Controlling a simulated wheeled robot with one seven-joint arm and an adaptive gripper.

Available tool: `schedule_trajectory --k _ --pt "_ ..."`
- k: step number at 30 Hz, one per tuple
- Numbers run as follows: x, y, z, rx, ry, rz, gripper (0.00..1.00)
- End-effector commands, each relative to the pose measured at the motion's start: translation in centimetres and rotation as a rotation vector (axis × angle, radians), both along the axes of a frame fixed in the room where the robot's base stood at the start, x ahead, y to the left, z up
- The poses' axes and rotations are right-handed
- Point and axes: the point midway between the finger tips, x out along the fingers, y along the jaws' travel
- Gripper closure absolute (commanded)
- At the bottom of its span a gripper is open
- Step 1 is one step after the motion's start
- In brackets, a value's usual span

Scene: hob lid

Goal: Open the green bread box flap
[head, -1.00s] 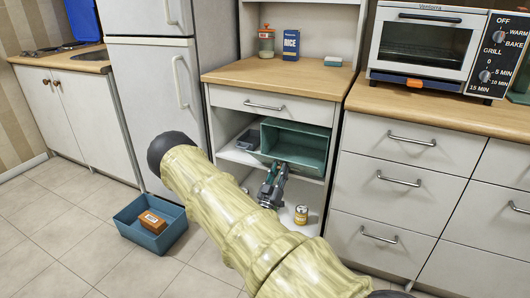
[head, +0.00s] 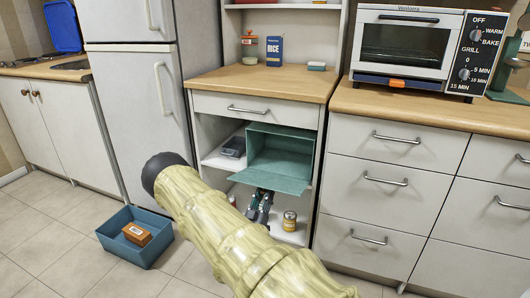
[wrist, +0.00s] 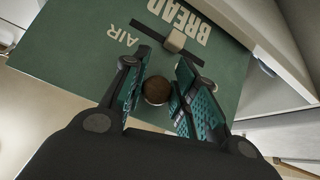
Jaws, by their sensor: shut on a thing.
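The green bread box (head: 284,140) sits on the shelf under the drawer, its front open and its inside showing empty. Its flap (head: 268,180) is folded outward and down from the bottom edge of the opening. In the wrist view, the flap's outer face (wrist: 75,60) carries the words BREAD and AIR. My gripper (head: 260,205) is below the flap's outer edge. In the wrist view, my gripper (wrist: 158,95) is shut on the round brown knob (wrist: 157,90), one finger on each side. The knob is hidden in the head view.
A grey container (head: 234,147) stands left of the box, and a jar (head: 290,221) stands on the lower shelf. A blue bin (head: 140,250) with a brown packet (head: 137,234) is on the floor at left. Drawers (head: 385,178) are at right.

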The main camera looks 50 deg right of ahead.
Motion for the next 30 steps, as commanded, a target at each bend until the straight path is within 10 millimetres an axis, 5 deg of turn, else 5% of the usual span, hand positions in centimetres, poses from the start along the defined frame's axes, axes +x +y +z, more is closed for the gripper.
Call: schedule_trajectory --k 19,20,23,30 --pt "0.62 0.1 -0.03 0.002 -0.002 0.011 1.0" --pt "0.63 0.11 -0.02 0.002 -0.002 0.011 0.7" --pt "0.55 0.08 -0.03 0.001 -0.003 0.01 0.52" --pt "0.15 -0.1 -0.01 0.0 -0.002 0.003 0.51"
